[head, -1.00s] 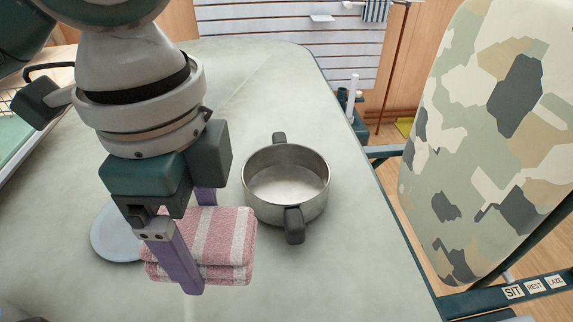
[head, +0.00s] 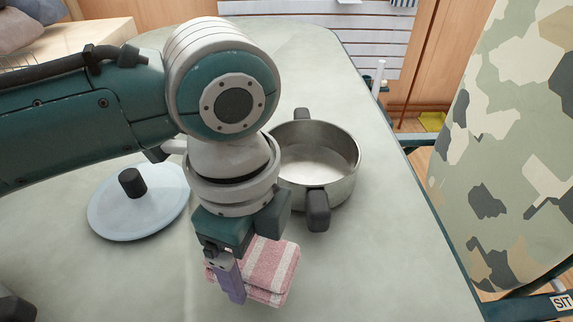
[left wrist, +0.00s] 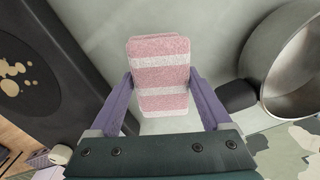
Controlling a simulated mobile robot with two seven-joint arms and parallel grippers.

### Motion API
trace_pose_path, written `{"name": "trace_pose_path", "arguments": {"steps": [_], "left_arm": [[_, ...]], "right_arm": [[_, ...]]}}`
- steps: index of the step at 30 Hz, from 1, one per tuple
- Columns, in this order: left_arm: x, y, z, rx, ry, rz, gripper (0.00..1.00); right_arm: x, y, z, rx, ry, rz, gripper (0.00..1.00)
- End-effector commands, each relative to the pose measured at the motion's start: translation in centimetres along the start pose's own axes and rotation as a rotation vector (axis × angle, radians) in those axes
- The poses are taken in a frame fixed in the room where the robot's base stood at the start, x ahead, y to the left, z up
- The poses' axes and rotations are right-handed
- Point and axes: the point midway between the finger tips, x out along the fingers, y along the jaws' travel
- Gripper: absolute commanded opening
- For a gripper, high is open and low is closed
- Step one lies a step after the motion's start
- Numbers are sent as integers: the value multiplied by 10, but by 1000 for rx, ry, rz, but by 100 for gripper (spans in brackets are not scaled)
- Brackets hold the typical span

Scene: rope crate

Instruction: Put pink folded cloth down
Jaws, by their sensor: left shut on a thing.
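The pink folded cloth (head: 272,266) has white stripes and sits in front of the steel pot in the head view. My left gripper (head: 233,284) points down at it and is shut on it. In the left wrist view the cloth (left wrist: 160,75) lies between the two purple fingers of my left gripper (left wrist: 163,88), one at each side edge. Part of the cloth is hidden behind the gripper in the head view. I cannot tell whether its underside touches the table. My right gripper is not in view.
The steel pot (head: 345,180) with dark handles stands just behind the cloth. A pale blue lid (head: 110,210) with a black knob lies to the left. The grey-green table (head: 400,270) is clear to the right. A camouflage-patterned chair (head: 520,120) stands beyond its right edge.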

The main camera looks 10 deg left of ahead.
Motion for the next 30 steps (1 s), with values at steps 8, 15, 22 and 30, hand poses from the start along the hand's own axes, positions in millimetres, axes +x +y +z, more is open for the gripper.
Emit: {"name": "trace_pose_path", "arguments": {"steps": [8,15,22,30], "left_arm": [[40,1,0,-1,1,2,37],[45,0,0,1,1,-1,37],[49,0,0,0,0,0,37],[48,0,0,0,0,0,100]], "right_arm": [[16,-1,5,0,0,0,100],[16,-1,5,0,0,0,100],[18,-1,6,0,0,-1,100],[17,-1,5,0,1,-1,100]]}}
